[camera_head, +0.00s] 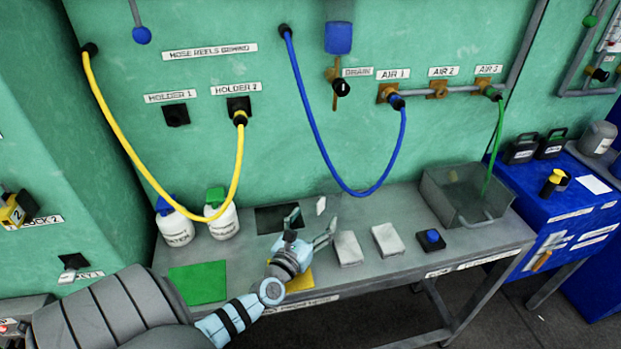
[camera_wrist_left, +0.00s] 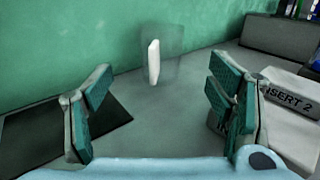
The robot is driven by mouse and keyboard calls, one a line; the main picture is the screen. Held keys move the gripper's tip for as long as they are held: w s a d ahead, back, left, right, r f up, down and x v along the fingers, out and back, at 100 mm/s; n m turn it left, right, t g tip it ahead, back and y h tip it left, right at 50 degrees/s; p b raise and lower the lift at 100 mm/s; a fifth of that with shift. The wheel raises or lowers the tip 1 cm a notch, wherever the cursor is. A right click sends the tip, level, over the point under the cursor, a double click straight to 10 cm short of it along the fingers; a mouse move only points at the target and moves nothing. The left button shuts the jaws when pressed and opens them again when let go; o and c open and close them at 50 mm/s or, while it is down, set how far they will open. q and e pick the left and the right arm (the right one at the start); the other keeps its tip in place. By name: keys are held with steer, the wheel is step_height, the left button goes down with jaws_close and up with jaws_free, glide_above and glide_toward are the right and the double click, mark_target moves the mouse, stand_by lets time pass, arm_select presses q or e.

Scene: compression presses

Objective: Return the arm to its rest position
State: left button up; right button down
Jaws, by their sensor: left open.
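My left gripper (camera_head: 311,226) is over the grey bench, between the dark square and the white blocks. Its two teal-padded fingers stand wide apart with nothing between them in the left wrist view (camera_wrist_left: 160,112). Its arm comes in from the lower left of the head view, reaching forward over the bench's front edge. A small white piece (camera_head: 320,206) shows just beyond the fingertips; in the left wrist view the white piece (camera_wrist_left: 153,62) appears inside a faint clear block, apart from the fingers. My right gripper is not in view.
The grey bench (camera_head: 385,205) holds two white bottles (camera_head: 222,217), a green mat (camera_head: 197,284), white blocks (camera_head: 347,248), a blue-button box (camera_head: 431,240) and a metal tray (camera_head: 440,192). A yellow hose (camera_head: 120,138) and blue hose (camera_head: 322,143) hang from the green wall.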

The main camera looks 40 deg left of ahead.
arm_select(q)
steer(key=shift+s+d, duration=0.2)
steer(key=shift+s, duration=0.5)
